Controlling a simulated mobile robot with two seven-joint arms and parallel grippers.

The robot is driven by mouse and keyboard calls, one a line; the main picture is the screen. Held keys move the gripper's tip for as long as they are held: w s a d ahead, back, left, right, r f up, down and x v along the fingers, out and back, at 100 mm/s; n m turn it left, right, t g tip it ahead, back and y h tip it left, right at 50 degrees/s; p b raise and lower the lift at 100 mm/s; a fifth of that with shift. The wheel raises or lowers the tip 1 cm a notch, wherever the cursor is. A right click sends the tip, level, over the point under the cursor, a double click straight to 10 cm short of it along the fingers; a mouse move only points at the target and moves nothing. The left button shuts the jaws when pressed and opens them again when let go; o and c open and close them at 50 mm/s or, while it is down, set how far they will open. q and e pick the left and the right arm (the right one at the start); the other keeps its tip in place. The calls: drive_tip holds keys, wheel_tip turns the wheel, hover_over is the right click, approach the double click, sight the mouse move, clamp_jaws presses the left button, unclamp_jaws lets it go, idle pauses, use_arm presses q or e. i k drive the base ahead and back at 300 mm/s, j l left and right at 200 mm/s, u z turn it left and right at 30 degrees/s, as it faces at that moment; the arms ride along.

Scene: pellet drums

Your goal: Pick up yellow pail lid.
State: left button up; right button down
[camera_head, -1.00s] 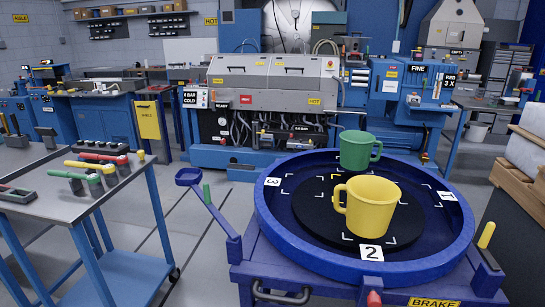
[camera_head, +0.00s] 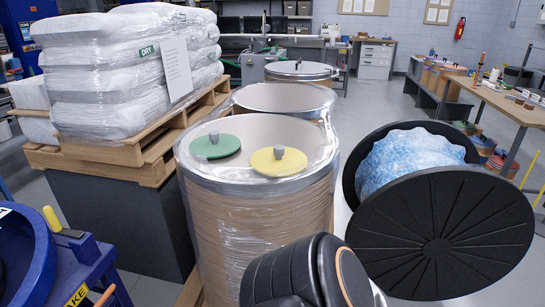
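The yellow pail lid (camera_head: 268,168) is a flat round disc with a grey knob. It lies at the near right of the pale top of the nearest wrapped drum (camera_head: 255,215), close to the rim. A green lid (camera_head: 207,151) with a similar grey knob lies to its left, with a gap between them. A black arm link of mine with an orange ring stands in front of the drum at the bottom. Neither gripper shows in this view.
Wrapped white sacks (camera_head: 120,60) stand on a wooden pallet (camera_head: 150,150) at left. More drums (camera_head: 285,98) stand behind. The blue turntable's edge (camera_head: 25,245) is at lower left.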

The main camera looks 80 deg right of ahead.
sight(278, 160)
drive_tip(key=z, duration=0.4)
drive_tip(key=l+z, duration=0.1)
drive_tip(key=z, duration=0.75)
drive_tip(key=l+z, duration=0.1)
drive_tip(key=z, duration=1.2)
drive_tip(key=u, duration=2.3)
drive_tip(key=z, duration=2.05)
drive_tip(key=i+j+z, duration=0.1)
drive_tip(key=z, duration=0.2)
